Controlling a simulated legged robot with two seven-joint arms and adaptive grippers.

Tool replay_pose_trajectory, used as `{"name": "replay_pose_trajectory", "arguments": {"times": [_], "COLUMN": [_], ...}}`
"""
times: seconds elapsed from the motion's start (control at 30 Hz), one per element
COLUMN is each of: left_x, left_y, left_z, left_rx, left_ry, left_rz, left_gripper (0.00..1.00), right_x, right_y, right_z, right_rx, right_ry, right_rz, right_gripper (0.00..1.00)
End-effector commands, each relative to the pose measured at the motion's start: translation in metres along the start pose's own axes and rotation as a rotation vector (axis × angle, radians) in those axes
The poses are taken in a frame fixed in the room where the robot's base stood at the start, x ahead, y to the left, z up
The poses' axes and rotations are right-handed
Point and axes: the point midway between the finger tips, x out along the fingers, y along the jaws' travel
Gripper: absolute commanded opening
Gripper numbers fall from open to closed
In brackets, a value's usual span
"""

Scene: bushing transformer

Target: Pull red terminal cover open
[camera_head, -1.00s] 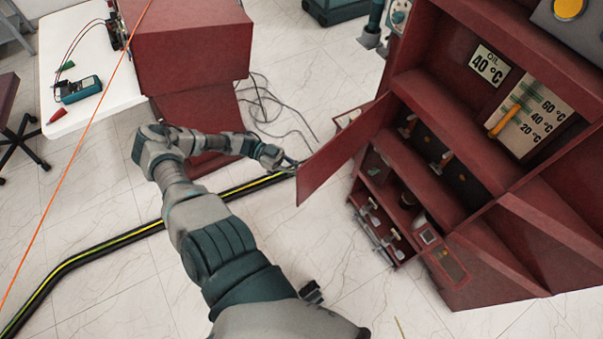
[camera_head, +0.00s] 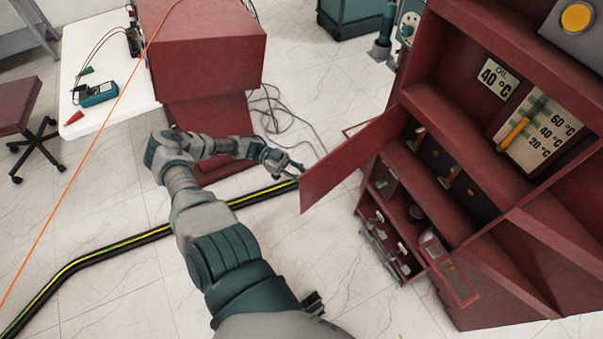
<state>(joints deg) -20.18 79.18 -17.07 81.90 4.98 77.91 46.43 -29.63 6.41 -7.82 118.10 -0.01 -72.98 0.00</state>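The red terminal cover (camera_head: 352,160) is a flat hinged panel on the front of the red transformer cabinet (camera_head: 450,105). It stands swung outward, its free edge pointing left, and the compartment behind it is exposed. My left arm comes up from the bottom of the view and bends right at its wrist. My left gripper (camera_head: 286,164) is at the cover's free left edge, very close to it or touching. Its fingers are small and partly hidden, so I cannot tell whether they are closed on the edge. My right gripper is not in view.
A white table (camera_head: 90,45) with a teal meter (camera_head: 97,94) stands at the upper left, next to a red box (camera_head: 205,50). A stool (camera_head: 25,115) is at the left. A black-yellow floor cable channel (camera_head: 130,240) runs under my arm. Loose cables (camera_head: 285,125) lie behind the gripper.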

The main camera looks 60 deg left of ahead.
Motion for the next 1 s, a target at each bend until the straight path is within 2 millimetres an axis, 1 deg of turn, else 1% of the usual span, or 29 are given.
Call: {"name": "replay_pose_trajectory", "arguments": {"times": [0.17, 0.4, 0.5, 0.6, 0.8, 1.0], "left_x": [-0.017, -0.067, -0.084, -0.097, -0.11, -0.114], "left_y": [-0.002, -0.001, -0.001, 0.0, 0.001, 0.0], "left_z": [0.002, 0.001, -0.001, -0.002, -0.002, 0.0], "left_rx": [-0.001, 0.001, 0.002, 0.004, 0.001, -0.001], "left_ry": [0.0, -0.005, -0.008, -0.009, -0.01, -0.006], "left_rz": [-0.004, -0.004, -0.004, -0.003, 0.0, 0.0], "left_gripper": [0.21, 0.21, 0.21, 0.21, 0.21, 0.21], "right_x": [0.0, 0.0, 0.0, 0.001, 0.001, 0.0], "right_y": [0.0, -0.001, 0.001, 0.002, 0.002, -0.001], "right_z": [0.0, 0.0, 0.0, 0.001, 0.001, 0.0], "right_rx": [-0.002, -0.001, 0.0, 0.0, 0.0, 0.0], "right_ry": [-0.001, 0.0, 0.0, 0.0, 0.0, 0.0], "right_rz": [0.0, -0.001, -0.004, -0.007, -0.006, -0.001], "right_gripper": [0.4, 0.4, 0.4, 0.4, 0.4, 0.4]}}
